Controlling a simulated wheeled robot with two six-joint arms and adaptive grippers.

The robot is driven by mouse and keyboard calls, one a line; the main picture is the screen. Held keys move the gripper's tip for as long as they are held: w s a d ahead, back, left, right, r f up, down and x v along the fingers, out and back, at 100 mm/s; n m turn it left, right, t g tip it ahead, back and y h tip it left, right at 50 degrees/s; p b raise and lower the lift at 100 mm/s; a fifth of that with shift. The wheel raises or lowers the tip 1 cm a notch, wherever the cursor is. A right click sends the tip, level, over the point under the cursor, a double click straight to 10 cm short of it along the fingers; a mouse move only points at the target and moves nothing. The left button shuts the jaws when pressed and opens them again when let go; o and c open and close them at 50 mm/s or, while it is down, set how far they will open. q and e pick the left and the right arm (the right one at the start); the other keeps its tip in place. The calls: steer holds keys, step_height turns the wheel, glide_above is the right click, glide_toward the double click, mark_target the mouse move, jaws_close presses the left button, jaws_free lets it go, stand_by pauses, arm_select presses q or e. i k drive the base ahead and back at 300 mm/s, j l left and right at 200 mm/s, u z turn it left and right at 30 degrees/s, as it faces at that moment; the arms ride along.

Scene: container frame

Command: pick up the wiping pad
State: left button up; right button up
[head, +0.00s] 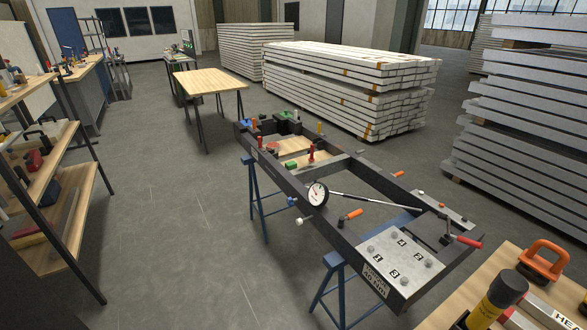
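I cannot pick out the wiping pad with certainty in the head view. An orange block with a raised loop handle (543,260) lies on a wooden table top at the lower right; I cannot tell whether it is the pad. Small blue, green and red items stand at the far end of the dark metal frame (352,262), too small to name surely. Neither of my grippers is in view.
Blue trestles (257,190) carry the frame, with a dial gauge (317,194) on it. A yellow-black cylinder (497,299) stands at the lower right. Shelves (62,205) line the left; stacked boards (345,85) stand behind. The floor (165,215) left of the frame is clear.

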mark_target(292, 165)
steer(key=i+z, duration=0.1)
steer(key=z, duration=0.25)
steer(key=i+j+z, duration=0.1)
steer(key=z, duration=0.25)
steer(key=j+z, duration=0.15)
steer(key=z, duration=0.25)
steer(key=i+j+z, duration=0.15)
steer(key=j, duration=0.3)
steer(key=i+j+z, duration=0.15)
steer(key=j, duration=0.3)
steer(key=i+j+z, duration=0.1)
steer(key=j, duration=0.4)
steer(key=i+j+z, duration=0.15)
steer(key=j, duration=0.35)
steer(key=i+j+z, duration=0.15)
steer(key=j, duration=0.35)
steer(key=i+j+z, duration=0.15)
steer(key=j, duration=0.35)
steer(key=k, duration=0.05)
